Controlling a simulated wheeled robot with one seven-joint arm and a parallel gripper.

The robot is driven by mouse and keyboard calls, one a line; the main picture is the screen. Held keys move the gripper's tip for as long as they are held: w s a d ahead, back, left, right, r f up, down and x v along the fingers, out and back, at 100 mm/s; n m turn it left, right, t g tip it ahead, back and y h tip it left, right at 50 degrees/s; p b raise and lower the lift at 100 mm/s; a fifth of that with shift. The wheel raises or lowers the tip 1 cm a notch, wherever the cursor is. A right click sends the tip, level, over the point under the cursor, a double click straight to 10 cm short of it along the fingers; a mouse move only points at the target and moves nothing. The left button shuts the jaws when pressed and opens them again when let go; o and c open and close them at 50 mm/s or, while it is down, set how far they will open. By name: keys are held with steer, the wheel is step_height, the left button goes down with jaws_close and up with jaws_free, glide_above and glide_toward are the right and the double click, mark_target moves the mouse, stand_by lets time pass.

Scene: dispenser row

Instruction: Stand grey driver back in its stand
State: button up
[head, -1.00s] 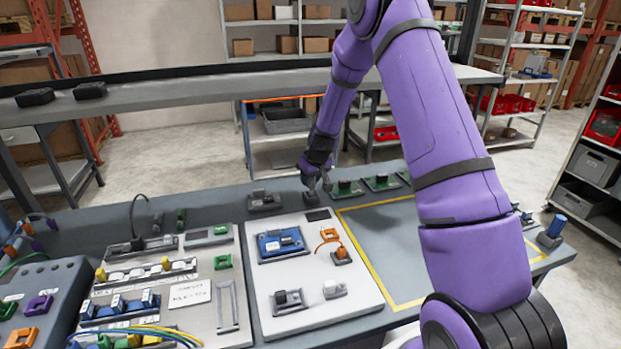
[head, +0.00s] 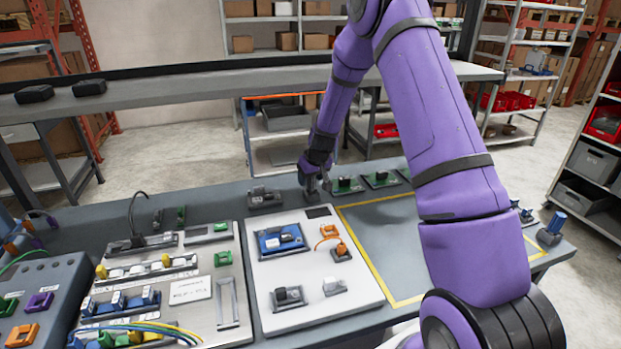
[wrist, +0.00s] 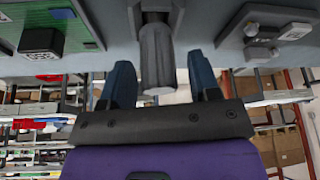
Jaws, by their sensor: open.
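The grey driver (wrist: 157,62) shows in the wrist view as a grey cylinder between my fingers, its near end toward my palm. Its far end meets a dark block, the stand (wrist: 155,7), at the top of the picture. How deep it sits there cannot be told. My gripper (wrist: 162,85) is open, with a finger on each side of the driver and visible gaps on both sides. In the head view my gripper (head: 314,188) is low at the back of the table and largely hides the driver and stand.
A grey fixture (head: 264,199) stands close left of my gripper, and green boards (head: 347,184) stand close right. A white panel (head: 310,300) with parts lies in front. A blue cylinder (head: 556,221) stands upright in a holder at far right. The yellow-outlined area (head: 390,240) is mostly clear.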

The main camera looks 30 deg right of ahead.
steer(key=v, duration=1.3)
steer(key=s+a+r, duration=0.4)
steer(key=s+r, duration=0.4)
steer(key=r, duration=0.1)
steer(key=s+a+r, duration=0.4)
steer(key=s+r, duration=0.4)
steer(key=s+a+r, duration=0.1)
steer(key=s+r, duration=0.1)
steer(key=s, duration=0.9)
steer(key=s+a+r, duration=0.2)
steer(key=s, duration=0.9)
steer(key=shift+s+r+m+t, duration=0.15)
steer(key=shift+s+m+t, duration=0.15)
steer(key=shift+s, duration=0.1)
